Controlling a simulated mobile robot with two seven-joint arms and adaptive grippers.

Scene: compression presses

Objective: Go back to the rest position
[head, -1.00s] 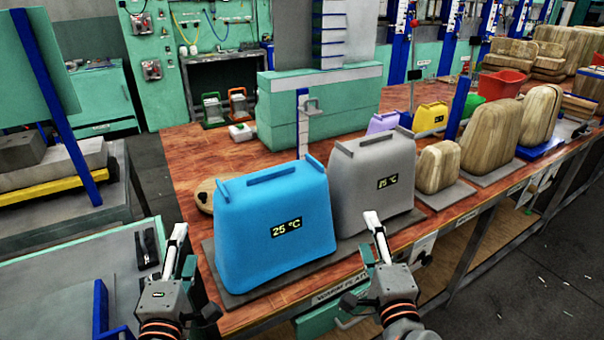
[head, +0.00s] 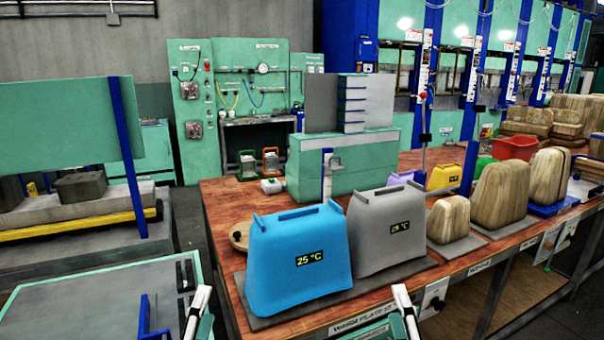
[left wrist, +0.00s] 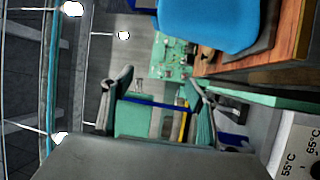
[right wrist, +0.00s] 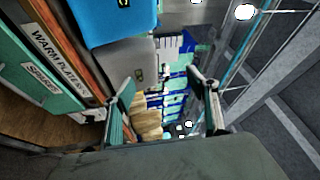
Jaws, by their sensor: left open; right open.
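My left gripper (head: 198,312) is at the lower left of the head view, mostly cut off by the bottom edge. In the left wrist view its fingers (left wrist: 160,98) are spread apart with nothing between them. My right gripper (head: 398,312) is at the bottom of the head view, before the table's front edge. In the right wrist view its fingers (right wrist: 163,100) are spread and empty. The blue block marked 25 °C (head: 285,262) and the grey block (head: 375,240) stand upright on the table, apart from both grippers.
The wooden table (head: 225,195) holds several wood-textured blocks (head: 500,195), a red bin (head: 515,147) and a green press (head: 345,165). Grey floor shows between the bench and table.

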